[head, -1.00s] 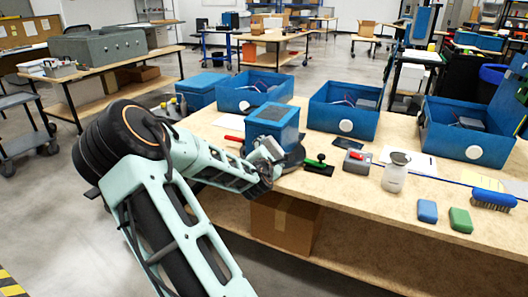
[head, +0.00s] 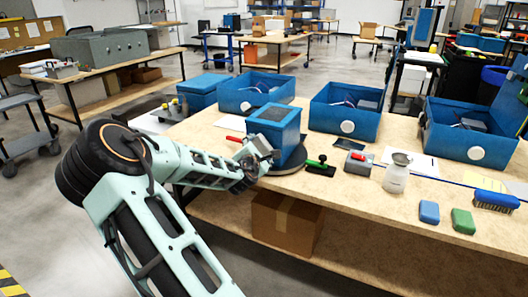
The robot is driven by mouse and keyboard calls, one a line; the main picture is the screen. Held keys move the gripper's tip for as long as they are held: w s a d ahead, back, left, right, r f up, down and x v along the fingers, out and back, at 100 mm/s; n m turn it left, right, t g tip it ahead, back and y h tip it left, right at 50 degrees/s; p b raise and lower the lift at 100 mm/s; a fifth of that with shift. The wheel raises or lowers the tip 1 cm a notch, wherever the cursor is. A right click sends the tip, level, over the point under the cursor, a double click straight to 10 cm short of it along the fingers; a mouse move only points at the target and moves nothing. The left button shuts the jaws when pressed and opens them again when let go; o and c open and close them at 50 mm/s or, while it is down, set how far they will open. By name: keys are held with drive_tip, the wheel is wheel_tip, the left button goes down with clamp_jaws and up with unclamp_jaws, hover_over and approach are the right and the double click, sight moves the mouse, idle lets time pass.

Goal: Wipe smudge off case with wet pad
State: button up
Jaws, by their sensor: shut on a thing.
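The blue case (head: 288,148) with a dark top panel stands upright on a round dark turntable (head: 297,167) near the front edge of the workbench. My gripper (head: 264,148) is at the case's near left side, with its fingers toward the case. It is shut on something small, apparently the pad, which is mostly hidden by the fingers. I cannot tell whether the pad touches the case. No smudge can be made out on the visible faces. The face behind my gripper is partly hidden.
Open blue cases (head: 345,120) line the back.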

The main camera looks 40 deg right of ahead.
drive_tip(key=w, duration=0.1)
drive_tip(key=w+a, duration=0.1)
drive_tip(key=w, duration=0.1)
drive_tip(key=w+a, duration=0.1)
drive_tip(key=w, duration=0.1)
drive_tip(key=shift+r+b, duration=0.15)
drive_tip(key=shift+b, duration=0.2)
drive_tip(key=s+a, duration=0.2)
drive_tip(key=a, duration=0.3)
drive_tip(key=shift+s+a, duration=0.2)
drive_tip(key=shift+a, duration=0.05)
idle(0.3)
drive_tip(key=a, duration=0.1)
drive_tip(key=s+a+p, duration=0.1)
drive_tip(key=shift+s+a, duration=0.1)
drive_tip(key=shift+a, duration=0.3)
